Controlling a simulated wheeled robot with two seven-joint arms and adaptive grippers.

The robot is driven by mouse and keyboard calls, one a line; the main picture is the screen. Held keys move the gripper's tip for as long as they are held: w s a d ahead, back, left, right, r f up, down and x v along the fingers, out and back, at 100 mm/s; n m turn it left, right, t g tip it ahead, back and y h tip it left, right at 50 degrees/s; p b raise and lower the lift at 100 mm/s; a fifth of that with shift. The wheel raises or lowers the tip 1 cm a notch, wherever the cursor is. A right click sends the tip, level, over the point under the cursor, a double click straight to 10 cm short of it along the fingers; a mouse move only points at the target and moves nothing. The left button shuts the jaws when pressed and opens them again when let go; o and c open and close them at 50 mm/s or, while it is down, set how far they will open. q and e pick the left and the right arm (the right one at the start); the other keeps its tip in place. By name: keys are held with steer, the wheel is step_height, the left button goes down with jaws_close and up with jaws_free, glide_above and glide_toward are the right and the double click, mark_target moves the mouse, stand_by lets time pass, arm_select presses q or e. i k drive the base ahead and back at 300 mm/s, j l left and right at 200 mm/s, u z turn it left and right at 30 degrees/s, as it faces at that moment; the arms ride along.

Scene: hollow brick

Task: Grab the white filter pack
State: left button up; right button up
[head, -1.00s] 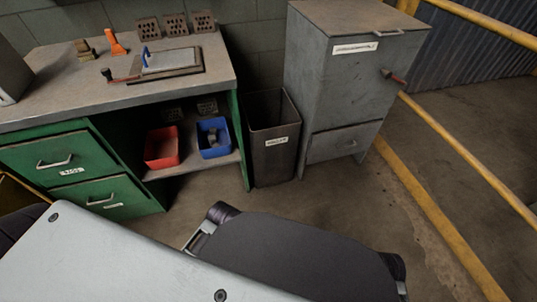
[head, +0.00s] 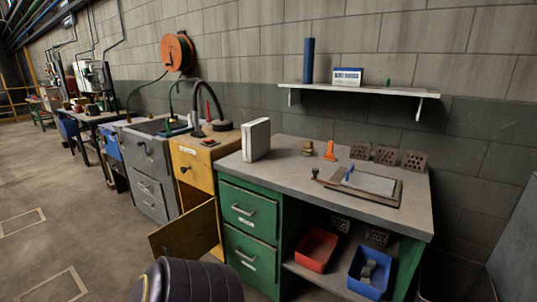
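The white filter pack (head: 258,139) is a pale, upright, box-like block with a greyish side. It stands on the left end of the grey top of the green workbench (head: 315,166), close to the yellow cabinet. Nothing touches it that I can see. Neither of my grippers shows in the head view; only a dark ridged part of mine is at the bottom edge, well below the pack.
A yellow cabinet (head: 208,152) has its door (head: 186,233) swung open at the bench's left front. A clamp plate, an orange tool (head: 330,151) and hollow bricks (head: 386,155) are on the bench. A shelf (head: 358,88) hangs above. Floor at left is clear.

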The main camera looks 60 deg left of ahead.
mark_target(256, 135)
steer(key=u, duration=2.2)
